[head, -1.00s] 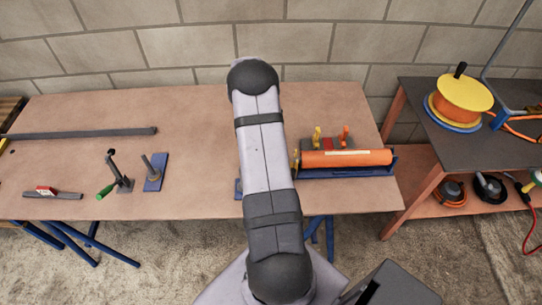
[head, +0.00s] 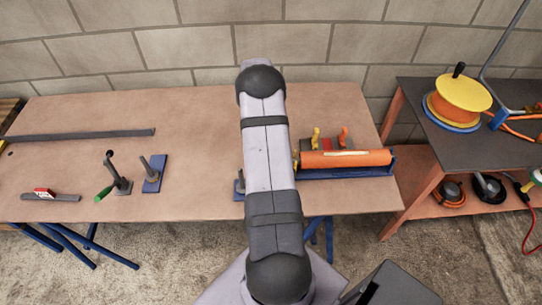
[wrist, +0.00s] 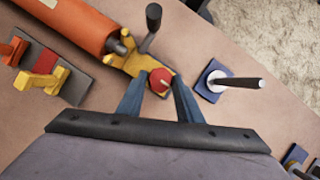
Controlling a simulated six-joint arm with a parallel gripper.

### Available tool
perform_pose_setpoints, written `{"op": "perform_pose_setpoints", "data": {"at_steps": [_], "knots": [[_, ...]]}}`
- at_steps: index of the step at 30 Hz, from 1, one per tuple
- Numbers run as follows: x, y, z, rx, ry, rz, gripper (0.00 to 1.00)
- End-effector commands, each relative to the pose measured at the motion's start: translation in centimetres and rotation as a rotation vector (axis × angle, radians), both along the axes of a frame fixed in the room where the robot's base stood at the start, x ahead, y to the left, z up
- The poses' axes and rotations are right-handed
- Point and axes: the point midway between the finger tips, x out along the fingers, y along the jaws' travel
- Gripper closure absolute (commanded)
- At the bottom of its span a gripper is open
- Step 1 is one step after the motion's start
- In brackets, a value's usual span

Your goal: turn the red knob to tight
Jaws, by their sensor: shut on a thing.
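The red knob (wrist: 157,76) shows in the wrist view on a yellow end plate (wrist: 133,64) beside the orange roller (wrist: 82,22). My gripper (wrist: 160,86) has one finger on each side of the knob and is shut on it. A dark crank handle (wrist: 152,28) stands up from the end plate. In the head view the orange roller (head: 345,158) lies on its blue base (head: 350,173) at the right of the table. There my arm hides the knob and the gripper.
A dark rod on a blue base (wrist: 216,82) stands close to the right of my gripper. Yellow and red clamps (head: 344,138) sit behind the roller. A green-handled tool (head: 116,180) and a blue-plated post (head: 154,175) stand left on the wooden table (head: 190,130).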

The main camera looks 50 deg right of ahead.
Motion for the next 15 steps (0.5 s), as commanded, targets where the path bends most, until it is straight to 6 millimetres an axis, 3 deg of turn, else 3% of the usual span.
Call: {"op": "perform_pose_setpoints", "data": {"at_steps": [2,3,5,15], "knots": [[0.03,-0.07,0.13,-0.003,-0.001,-0.002,0.90],[0.03,-0.07,0.13,-0.003,-0.001,-0.002,0.63],[0.04,-0.08,0.12,-0.002,-0.001,-0.001,0.49],[0.08,-0.05,0.14,-0.001,-0.001,0.000,0.49]]}}
